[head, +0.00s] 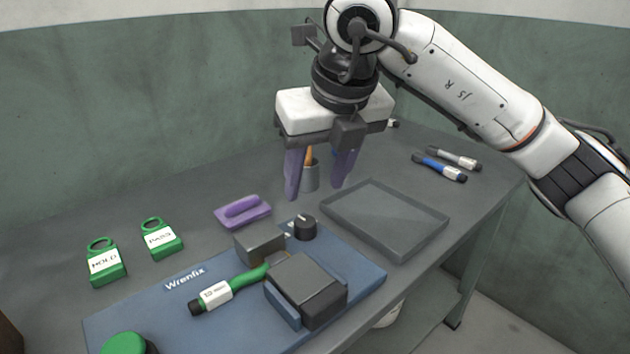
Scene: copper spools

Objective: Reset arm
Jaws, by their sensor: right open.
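My right gripper (318,190) has two purple fingers pointing down. They are apart, with nothing seen between them that they hold. The gripper hangs above the back part of the grey table (170,207), in front of a grey cup (310,176) with an orange item in it. My right arm comes in from the right side. My left gripper is not in view.
A blue Wrenfix mat (150,317) carries a dark block device (308,287), a green-handled tool (220,294) and a black knob (304,227). A grey tray (433,236) lies right. Green HOLD (106,264) and PASS (161,240) tags, a purple eraser (242,211) and markers (440,168) lie around.

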